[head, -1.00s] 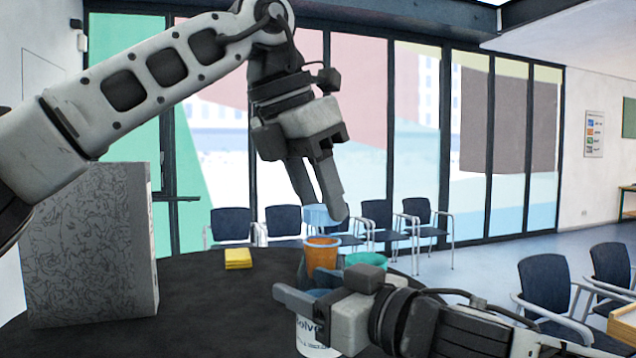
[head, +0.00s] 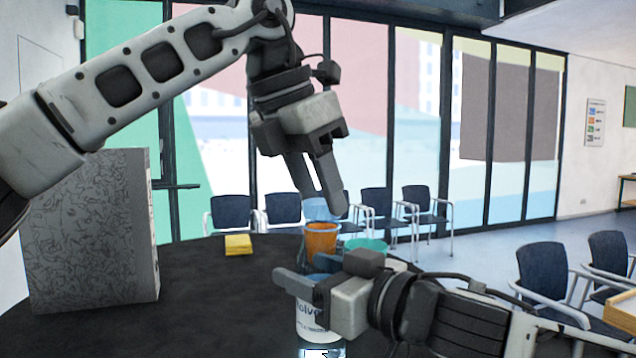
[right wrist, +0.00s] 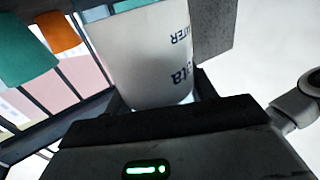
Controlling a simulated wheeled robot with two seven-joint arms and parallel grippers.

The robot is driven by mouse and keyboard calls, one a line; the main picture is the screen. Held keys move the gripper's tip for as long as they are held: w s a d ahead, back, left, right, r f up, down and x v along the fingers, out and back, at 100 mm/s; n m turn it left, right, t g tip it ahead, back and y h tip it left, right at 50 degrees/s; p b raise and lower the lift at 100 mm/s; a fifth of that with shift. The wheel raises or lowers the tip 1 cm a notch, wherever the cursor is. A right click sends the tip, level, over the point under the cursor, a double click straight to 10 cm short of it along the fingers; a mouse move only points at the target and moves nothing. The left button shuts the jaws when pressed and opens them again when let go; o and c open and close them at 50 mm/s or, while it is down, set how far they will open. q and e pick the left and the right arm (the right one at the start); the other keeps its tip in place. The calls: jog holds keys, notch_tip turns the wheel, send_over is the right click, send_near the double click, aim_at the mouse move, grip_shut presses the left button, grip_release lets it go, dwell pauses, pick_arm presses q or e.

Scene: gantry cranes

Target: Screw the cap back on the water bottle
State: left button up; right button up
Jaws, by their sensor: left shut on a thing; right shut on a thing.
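My right gripper (head: 308,286) is shut around the water bottle (head: 318,318), which has a white label with dark letters and a bluish upper part. The bottle stands upright in the head view, and my gripper hides part of it. In the right wrist view the bottle (right wrist: 145,55) sits between the fingers, with "WATER" on its label. My left gripper (head: 332,208) points down, well above the bottle. It is shut on a light blue piece, apparently the cap (head: 318,209), partly hidden by the fingers. The cap and bottle are apart.
An orange cup (head: 320,238) and a teal cup (head: 366,245) stand behind the bottle. A yellow pad (head: 238,244) lies on the dark round table (head: 215,310). A large patterned box (head: 90,230) stands at left. The table between box and bottle is clear.

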pick_arm(q)
jog(key=shift+f, duration=0.2)
pick_arm(e)
grip_shut()
pick_arm(q)
jog(key=m+g, duration=0.1)
jog(key=m, duration=0.1)
jog(key=m+g, duration=0.1)
jog(key=m, duration=0.2)
jog(key=shift+w+h, duration=0.2)
jog(key=shift+h, duration=0.2)
jog(key=m+g, duration=0.1)
jog(key=m, duration=0.3)
jog(key=shift+a+m+g, duration=0.1)
jog(key=shift+m+g, duration=0.3)
jog(key=o, duration=1.5)
